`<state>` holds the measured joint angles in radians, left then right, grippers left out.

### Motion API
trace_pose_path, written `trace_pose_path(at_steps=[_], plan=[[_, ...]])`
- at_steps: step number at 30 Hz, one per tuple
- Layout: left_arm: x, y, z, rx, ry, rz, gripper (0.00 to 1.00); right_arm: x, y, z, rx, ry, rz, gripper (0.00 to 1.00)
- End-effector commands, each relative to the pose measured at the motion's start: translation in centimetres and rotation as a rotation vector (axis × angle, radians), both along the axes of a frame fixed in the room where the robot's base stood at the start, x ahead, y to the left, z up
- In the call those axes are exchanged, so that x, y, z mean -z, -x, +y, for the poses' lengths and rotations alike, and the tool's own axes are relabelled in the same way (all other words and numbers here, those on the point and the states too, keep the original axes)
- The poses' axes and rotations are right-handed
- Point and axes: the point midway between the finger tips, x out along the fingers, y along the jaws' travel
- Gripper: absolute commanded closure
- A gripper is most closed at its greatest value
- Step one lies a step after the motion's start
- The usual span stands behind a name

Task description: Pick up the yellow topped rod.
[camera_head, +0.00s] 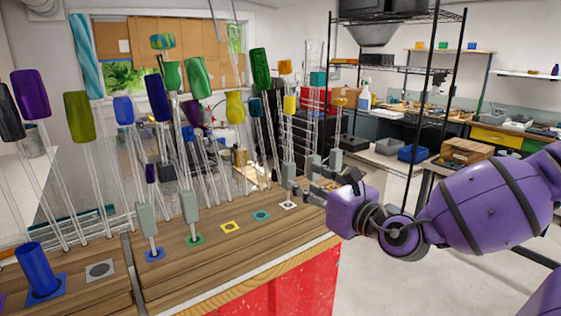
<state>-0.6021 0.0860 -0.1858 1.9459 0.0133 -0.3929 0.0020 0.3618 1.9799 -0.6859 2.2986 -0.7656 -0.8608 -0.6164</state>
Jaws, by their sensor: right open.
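A rod with a yellow, vase-shaped top (235,107) stands among other clear glass rods near the middle of the bench. A second, smaller yellow top (290,103) shows further right, so I cannot tell for sure which one is meant. My right gripper (303,182) is open at the bench's right end, coming in from the right. It is right of and below the yellow vase-shaped top, apart from it. The lower parts of the yellow topped rods are partly hidden among other rods and grey blocks. My left gripper is not in view.
Rods with green (197,78), blue (158,97) and purple (32,93) tops crowd the wooden bench (215,262). A blue cup (38,270) stands at front left. Grey blocks (190,206) stand along the bench. Its front strip with coloured square markers is mostly clear.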

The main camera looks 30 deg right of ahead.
Motion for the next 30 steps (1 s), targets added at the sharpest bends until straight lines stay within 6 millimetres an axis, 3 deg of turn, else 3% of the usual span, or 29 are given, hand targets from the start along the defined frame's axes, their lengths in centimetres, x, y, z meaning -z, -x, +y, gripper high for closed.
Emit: trace_pose_path(at_steps=[12, 18, 27, 30], plan=[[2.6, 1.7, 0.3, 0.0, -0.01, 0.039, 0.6, 0.7, -4.6, 0.4, -0.002, 0.008, -0.001, 0.56], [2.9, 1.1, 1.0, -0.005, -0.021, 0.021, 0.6, 0.7, -7.3, 0.6, -0.001, 0.007, -0.003, 0.56], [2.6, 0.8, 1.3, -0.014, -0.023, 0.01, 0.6, 0.2, -7.7, 0.6, -0.001, 0.01, -0.006, 0.56], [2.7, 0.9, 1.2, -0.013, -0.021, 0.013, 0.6, 0.2, -7.7, 0.6, -0.001, 0.01, -0.005, 0.69]])
